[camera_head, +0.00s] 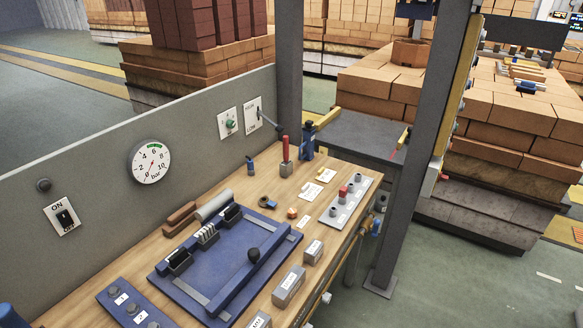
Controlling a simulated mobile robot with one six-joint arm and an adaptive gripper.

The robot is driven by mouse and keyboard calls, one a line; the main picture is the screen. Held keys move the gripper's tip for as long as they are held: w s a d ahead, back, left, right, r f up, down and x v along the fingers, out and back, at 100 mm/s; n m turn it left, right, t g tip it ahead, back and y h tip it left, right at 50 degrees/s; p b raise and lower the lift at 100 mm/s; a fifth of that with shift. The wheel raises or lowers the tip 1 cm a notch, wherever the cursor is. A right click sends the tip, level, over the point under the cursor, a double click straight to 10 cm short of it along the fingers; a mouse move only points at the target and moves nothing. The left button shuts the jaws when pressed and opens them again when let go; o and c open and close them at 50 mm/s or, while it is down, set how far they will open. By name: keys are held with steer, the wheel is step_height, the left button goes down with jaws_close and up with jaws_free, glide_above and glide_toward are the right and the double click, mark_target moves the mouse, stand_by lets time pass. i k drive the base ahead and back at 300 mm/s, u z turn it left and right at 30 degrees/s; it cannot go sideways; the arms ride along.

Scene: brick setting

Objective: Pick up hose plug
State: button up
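I cannot tell for certain which part is the hose plug. A small dark blue fitting with a brass-coloured part (268,203) lies on the wooden workbench (236,181), right of the blue fixture board. A small dark blue upright piece (250,166) stands near the grey back panel. My gripper is not in view, and nothing is seen touching these parts.
The blue fixture board (245,225) with black clamps and a black knob fills the bench middle. Grey labelled blocks (289,286), a grey plate with pegs (354,196) and a red-handled tool (286,157) stand around it. A grey post (415,150) rises at the bench's right.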

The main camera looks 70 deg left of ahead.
mark_target(250, 165)
steer(key=z, duration=0.05)
steer(key=i, duration=2.25)
steer(key=u, duration=4.4)
steer(key=i, duration=0.1)
steer(key=z, duration=2.25)
